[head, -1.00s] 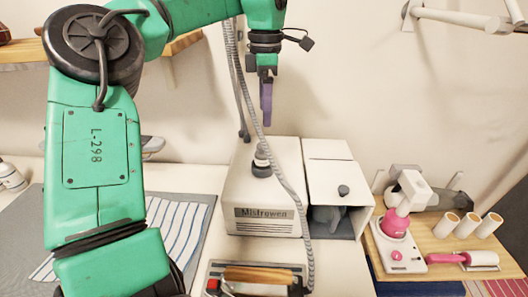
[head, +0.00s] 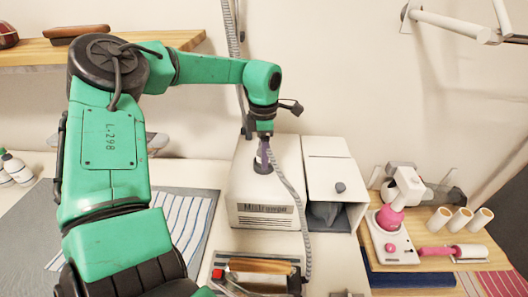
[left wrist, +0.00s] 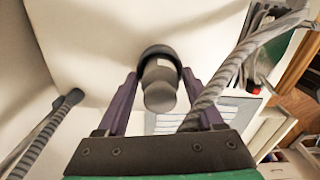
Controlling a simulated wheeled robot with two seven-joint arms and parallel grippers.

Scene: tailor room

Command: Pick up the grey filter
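A grey cylinder with a black collar, which looks like the grey filter (left wrist: 160,94), stands on top of the white machine (head: 250,214). My left gripper (head: 262,152) is over the machine top, pointing down. In the left wrist view, its purple fingers (left wrist: 158,108) are apart, one on each side of the cylinder, with a gap showing on both sides. In the head view, the gripper partly hides the cylinder. My right gripper is not in view.
A ribbed grey hose (head: 288,186) runs down close beside my left gripper. A white open-fronted box (head: 336,179) stands right of the machine. A wooden board (head: 430,262) with a pink-and-white device (head: 393,236) and white rolls is further right.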

